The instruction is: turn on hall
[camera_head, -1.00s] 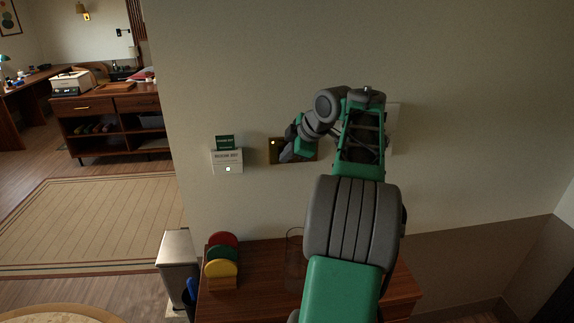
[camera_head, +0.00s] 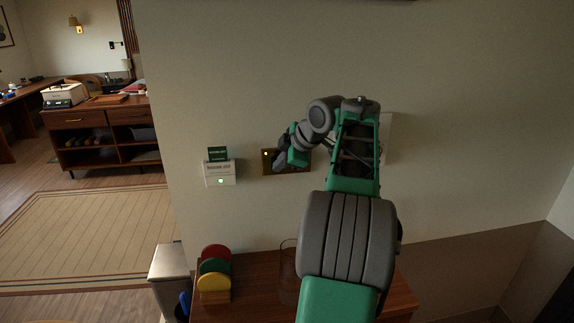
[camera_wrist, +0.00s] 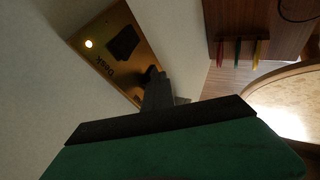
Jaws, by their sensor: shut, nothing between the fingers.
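A brass switch plate (camera_head: 267,161) is on the wall, partly covered by my gripper (camera_head: 281,160) in the head view. In the wrist view the brass plate (camera_wrist: 143,50) shows a lit round indicator (camera_wrist: 88,44), a dark rocker (camera_wrist: 122,43) and a label that appears to read "Desk". No label reading "hall" is legible. My gripper (camera_wrist: 152,76) is shut and empty, its dark fingertips at the plate's end beyond the label. The fingers hide what lies under them, and I cannot tell whether they touch the plate.
A white card holder (camera_head: 220,172) with a green card (camera_head: 217,153) is on the wall left of the plate. Below are a wooden cabinet (camera_head: 255,275), coloured discs in a rack (camera_head: 214,280) and a metal bin (camera_head: 170,268). A pale panel behind my arm is partly hidden.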

